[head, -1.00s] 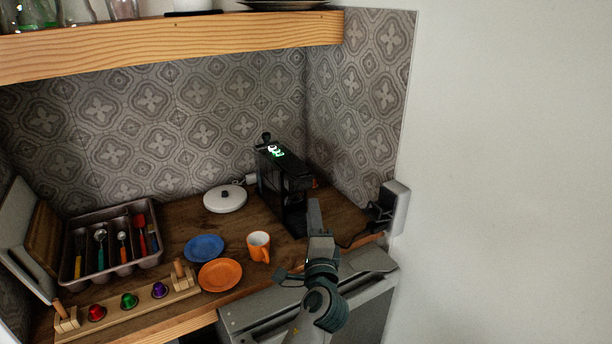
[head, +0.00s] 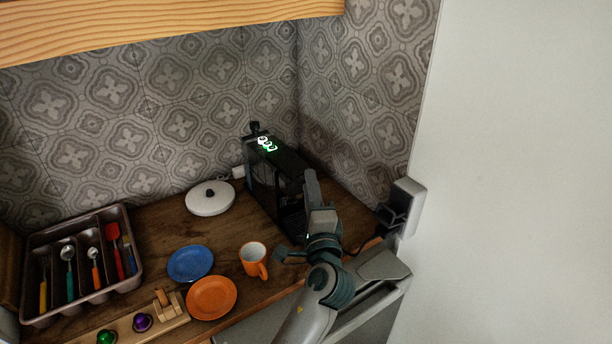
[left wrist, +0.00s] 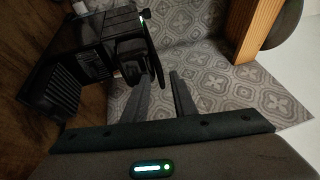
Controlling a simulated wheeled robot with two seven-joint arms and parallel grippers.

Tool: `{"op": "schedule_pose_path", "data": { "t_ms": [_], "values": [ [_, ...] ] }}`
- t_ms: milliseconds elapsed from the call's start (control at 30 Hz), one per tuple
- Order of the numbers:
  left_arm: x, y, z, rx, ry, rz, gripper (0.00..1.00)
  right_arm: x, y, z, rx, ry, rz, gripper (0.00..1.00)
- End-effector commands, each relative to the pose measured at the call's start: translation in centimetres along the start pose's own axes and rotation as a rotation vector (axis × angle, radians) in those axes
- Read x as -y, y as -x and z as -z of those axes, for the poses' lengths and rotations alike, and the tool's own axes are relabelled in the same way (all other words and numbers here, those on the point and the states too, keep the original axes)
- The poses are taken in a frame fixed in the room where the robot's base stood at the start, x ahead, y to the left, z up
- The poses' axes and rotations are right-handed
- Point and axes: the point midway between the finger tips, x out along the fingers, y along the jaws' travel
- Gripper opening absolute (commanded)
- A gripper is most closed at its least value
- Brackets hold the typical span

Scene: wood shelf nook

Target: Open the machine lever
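The black coffee machine (head: 262,183) stands on the wooden counter near the back right corner, with lit green and white icons on its top. In the left wrist view the machine (left wrist: 85,55) fills the upper left. A thin dark bar that looks like its lever (left wrist: 152,50) runs down toward my fingertips. My left gripper (head: 310,176) is at the front right of the machine. In the left wrist view my left gripper (left wrist: 159,76) has its two fingers apart, with the bar's end near the gap. I cannot tell whether they touch. My right gripper is out of view.
An orange mug (head: 253,260), an orange plate (head: 211,298), a blue plate (head: 190,263) and a white lidded dish (head: 210,198) sit left of my arm. A cutlery tray (head: 82,262) is farther left. A wall socket box (head: 405,205) is at right; a wooden shelf (head: 160,28) hangs above.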

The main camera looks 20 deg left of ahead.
Motion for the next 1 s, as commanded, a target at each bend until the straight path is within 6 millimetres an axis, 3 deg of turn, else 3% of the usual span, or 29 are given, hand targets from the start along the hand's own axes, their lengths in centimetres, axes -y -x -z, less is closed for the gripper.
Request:
{"op": "schedule_pose_path", "data": {
  "t_ms": [467,567,1000],
  "values": [
    [0.15,0.27,0.09,0.001,0.0,0.0,0.25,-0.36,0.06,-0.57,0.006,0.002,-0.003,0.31],
    [0.15,0.26,0.09,0.001,0.0,0.0,0.01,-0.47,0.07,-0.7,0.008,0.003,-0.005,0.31],
    [0.15,0.23,0.07,0.001,0.0,0.0,0.0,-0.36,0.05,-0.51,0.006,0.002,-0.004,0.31]
  ]
}}
